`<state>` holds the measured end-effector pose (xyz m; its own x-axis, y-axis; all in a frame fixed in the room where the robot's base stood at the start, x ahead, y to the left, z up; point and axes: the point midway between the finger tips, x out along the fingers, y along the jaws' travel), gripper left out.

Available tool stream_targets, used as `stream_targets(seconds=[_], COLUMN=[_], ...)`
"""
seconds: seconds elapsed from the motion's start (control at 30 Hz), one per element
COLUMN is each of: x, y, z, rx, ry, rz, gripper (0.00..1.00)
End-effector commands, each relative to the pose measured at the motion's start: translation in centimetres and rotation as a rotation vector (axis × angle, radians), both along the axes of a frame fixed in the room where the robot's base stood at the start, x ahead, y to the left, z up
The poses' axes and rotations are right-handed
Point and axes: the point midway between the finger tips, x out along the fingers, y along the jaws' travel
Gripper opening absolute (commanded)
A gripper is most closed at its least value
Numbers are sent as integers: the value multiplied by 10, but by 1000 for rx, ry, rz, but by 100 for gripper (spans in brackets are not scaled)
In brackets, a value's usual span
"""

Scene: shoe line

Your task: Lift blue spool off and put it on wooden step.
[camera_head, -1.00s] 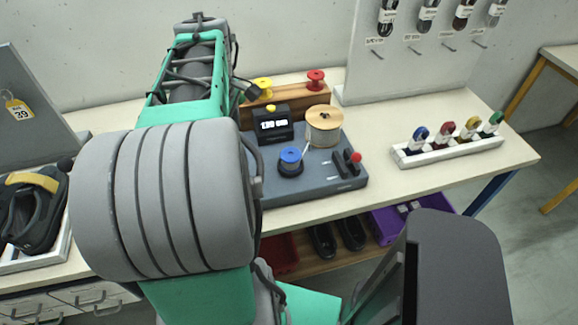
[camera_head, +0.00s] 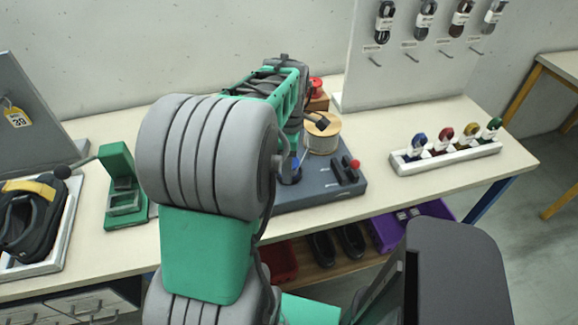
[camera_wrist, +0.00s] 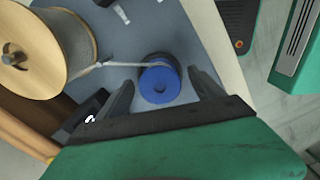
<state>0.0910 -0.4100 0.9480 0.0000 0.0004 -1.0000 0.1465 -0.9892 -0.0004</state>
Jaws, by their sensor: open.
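The blue spool (camera_wrist: 159,84) sits on the grey-blue machine base (camera_head: 318,194), seen from above in the wrist view. My gripper (camera_wrist: 160,77) is open, with one finger on each side of the spool; I cannot tell whether they touch it. In the head view the blue spool (camera_head: 295,170) shows only in part behind my arm. The wooden step (camera_head: 318,103) stands at the back of the base, mostly hidden by my arm. A red spool (camera_head: 316,84) is on it. Wood at the left of the wrist view appears to be the step (camera_wrist: 15,125).
A large wooden cable reel (camera_head: 323,138) stands beside the blue spool; a strand runs from it towards the spool. A red knob (camera_head: 355,164) rises at the base's right. A white rack (camera_head: 445,156) holds coloured cable coils. The table between them is clear.

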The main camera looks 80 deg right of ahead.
Motion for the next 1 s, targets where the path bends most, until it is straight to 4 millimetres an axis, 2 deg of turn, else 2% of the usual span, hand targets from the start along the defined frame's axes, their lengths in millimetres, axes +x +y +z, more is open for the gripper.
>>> stream_targets(seconds=[0.07,0.9,1.0], x=[0,0,0], y=[0,0,0], z=[0,1,1], rx=[0,-1,-1], ry=[0,0,0], rz=[0,0,0], gripper=[72,3,0])
